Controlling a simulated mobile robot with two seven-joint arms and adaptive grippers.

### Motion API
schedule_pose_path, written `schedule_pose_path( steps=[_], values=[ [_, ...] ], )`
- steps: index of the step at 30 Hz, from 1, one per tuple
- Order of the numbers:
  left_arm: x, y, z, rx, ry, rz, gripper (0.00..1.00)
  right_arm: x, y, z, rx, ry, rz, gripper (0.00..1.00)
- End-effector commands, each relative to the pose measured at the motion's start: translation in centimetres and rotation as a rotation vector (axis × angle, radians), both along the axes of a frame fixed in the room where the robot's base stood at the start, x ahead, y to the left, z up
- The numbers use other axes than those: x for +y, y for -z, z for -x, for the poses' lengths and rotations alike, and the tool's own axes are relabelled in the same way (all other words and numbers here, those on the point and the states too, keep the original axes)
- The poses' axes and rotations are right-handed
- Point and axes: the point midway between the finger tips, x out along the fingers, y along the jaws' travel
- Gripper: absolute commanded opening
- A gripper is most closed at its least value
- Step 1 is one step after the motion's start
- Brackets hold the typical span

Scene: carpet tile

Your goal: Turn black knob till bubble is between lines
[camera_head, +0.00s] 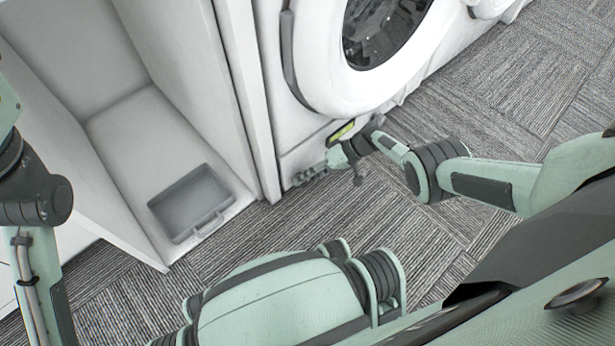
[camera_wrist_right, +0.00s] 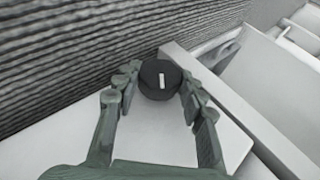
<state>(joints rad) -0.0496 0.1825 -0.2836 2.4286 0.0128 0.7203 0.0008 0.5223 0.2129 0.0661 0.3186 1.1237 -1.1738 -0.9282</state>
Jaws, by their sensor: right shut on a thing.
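The black knob (camera_wrist_right: 159,80) is round with a white bar mark on its face, seen in the right wrist view. My right gripper (camera_wrist_right: 157,82) is shut on it, one finger on each side. In the head view my right gripper (camera_head: 303,177) is low at the front corner of the white washing machine (camera_head: 290,125); the knob cannot be made out there. A yellow-green level vial (camera_head: 343,131) shows on the machine's lower front, just above my right gripper. Its bubble and lines are too small to tell. My left gripper is out of view; only parts of the left arm show.
A white open cabinet (camera_head: 165,120) stands left of the machine, with a grey tray (camera_head: 190,203) in its bottom. The machine's round door (camera_head: 340,85) is above my right forearm. Grey carpet tile (camera_head: 500,100) is clear to the right.

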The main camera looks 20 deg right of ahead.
Motion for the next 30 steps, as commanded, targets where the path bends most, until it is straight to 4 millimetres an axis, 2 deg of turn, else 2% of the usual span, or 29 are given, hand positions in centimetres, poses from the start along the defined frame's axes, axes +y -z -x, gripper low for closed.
schedule_pose_path(
  steps=[6,7,11,22,30],
  values=[
    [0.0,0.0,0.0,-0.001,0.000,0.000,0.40,0.0,0.1,0.2,0.003,-0.001,0.001,0.11],
    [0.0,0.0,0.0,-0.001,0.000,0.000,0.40,0.0,0.1,0.2,0.003,-0.001,0.001,0.44],
    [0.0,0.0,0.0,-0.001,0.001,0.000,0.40,0.0,0.1,0.1,0.003,-0.001,0.001,0.60],
    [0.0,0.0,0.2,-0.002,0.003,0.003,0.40,-0.2,-0.1,0.0,-0.001,0.000,0.001,0.61],
    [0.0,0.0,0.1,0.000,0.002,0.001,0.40,-2.1,-1.7,0.5,-0.003,-0.001,0.003,0.61]
  ],
)
